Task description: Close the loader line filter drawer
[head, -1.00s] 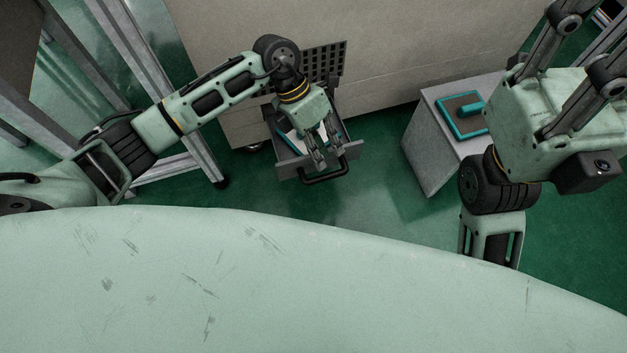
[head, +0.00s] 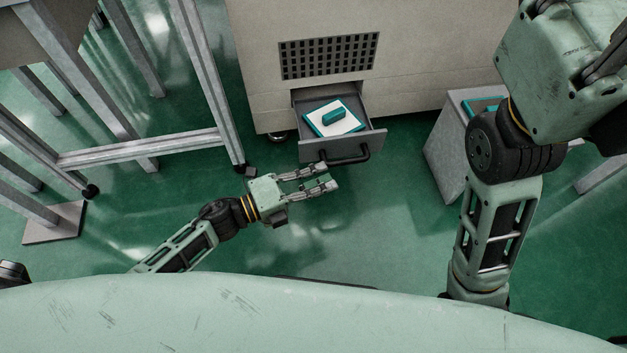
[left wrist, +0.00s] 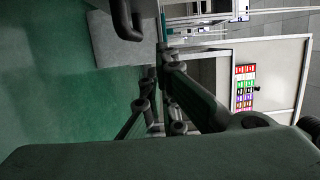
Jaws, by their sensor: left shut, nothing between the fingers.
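The drawer (head: 343,147) stands pulled out from the beige cabinet, below a black grille. A white filter panel with a teal edge and teal grip (head: 334,118) lies inside it. A black bar handle (head: 350,157) runs along the drawer front. My left gripper (head: 328,179) is shut and empty, just in front of and below the handle in the head view, apparently apart from it. In the left wrist view, a dark bar (left wrist: 122,18), seemingly the handle, shows at the top edge. My right arm is in the head view, but its gripper is out of sight.
The beige cabinet (head: 430,60) stands behind the drawer. A grey box (head: 446,150) with a teal-edged item on top stands to the right. A metal frame (head: 205,85) stands to the left. Green floor in front of the drawer is clear.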

